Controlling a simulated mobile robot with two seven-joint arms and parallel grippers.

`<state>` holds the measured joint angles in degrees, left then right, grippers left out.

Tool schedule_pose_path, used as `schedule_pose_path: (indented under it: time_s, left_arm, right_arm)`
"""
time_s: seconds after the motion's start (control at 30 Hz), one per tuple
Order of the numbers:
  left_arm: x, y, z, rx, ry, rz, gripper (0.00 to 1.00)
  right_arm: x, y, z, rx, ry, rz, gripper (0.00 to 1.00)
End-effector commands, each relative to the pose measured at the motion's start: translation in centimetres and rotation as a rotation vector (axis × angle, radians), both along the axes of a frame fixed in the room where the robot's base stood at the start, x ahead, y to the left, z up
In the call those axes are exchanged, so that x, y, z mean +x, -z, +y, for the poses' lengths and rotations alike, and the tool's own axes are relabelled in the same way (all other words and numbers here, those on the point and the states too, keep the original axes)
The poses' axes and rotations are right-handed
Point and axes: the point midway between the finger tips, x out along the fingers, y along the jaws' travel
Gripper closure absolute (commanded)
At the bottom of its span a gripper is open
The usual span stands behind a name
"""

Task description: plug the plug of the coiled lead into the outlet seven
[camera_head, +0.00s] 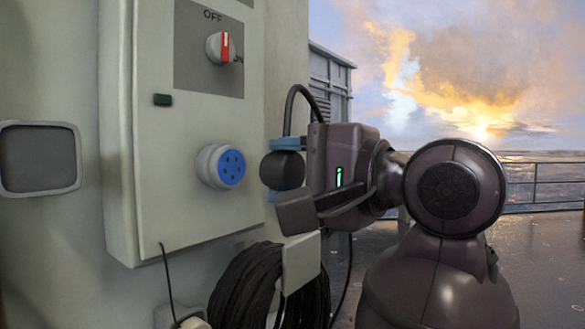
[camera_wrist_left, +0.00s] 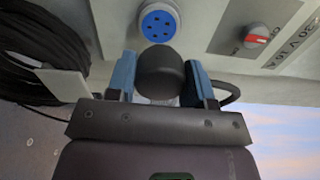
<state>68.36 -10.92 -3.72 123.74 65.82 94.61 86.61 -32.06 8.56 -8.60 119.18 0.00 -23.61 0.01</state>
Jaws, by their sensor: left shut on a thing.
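The outlet (camera_head: 231,168) is a round blue socket face with several dark holes in a pale collar on the front of a grey box. It also shows at the top of the left wrist view (camera_wrist_left: 158,25). The plug (camera_head: 283,171) has a rounded black body and sits between the blue fingertips of my left gripper (camera_head: 279,170). In the left wrist view the plug (camera_wrist_left: 160,75) is between both fingers, just below the outlet. A gap separates plug and outlet in the head view. A black lead (camera_head: 292,104) arches up behind the gripper. The right gripper is out of view.
A rotary switch (camera_head: 220,47) with OFF and ON marks is above the outlet. A coil of black cable (camera_head: 255,290) hangs below on a pale holder (camera_head: 301,262). A railing (camera_head: 545,182) stands at the right.

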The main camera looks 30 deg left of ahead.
Motion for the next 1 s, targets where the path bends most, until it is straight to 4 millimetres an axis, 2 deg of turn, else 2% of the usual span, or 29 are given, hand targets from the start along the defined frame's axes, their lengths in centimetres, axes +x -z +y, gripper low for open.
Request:
schedule_pose_path:
  time_s: [0.37, 1.0]
  left_arm:
    - [0.1, 0.0, 0.8, -0.005, -0.002, -0.059, 0.90]
    - [0.4, 0.0, 5.3, -0.003, -0.001, -0.057, 0.90]
  right_arm:
    - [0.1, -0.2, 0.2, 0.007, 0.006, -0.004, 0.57]
    - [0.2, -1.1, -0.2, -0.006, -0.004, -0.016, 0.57]
